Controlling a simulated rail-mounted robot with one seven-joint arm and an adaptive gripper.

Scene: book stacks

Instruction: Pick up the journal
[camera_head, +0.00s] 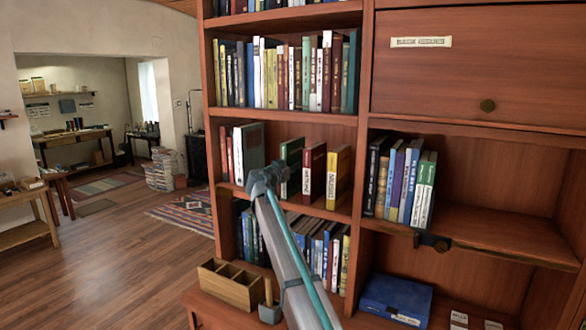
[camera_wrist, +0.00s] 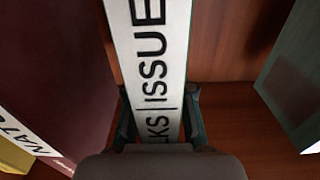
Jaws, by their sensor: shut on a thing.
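The journal is a slim green volume (camera_head: 291,158) with a white spine panel, upright on the middle shelf. In the wrist view its white spine (camera_wrist: 160,60) reads "ISSUE" in black letters. My gripper (camera_wrist: 159,112) is shut on the journal, with one dark finger on each side of the spine. In the head view my gripper (camera_head: 268,178) is in front of the shelf at the journal's lower left and partly hides the shelf edge. I cannot tell whether the journal's base touches the shelf.
A maroon book (camera_head: 313,172) and a yellow book (camera_head: 338,176) stand right of the journal. Book rows fill the shelves above and below. A wooden divided box (camera_head: 230,284) sits on the ledge below.

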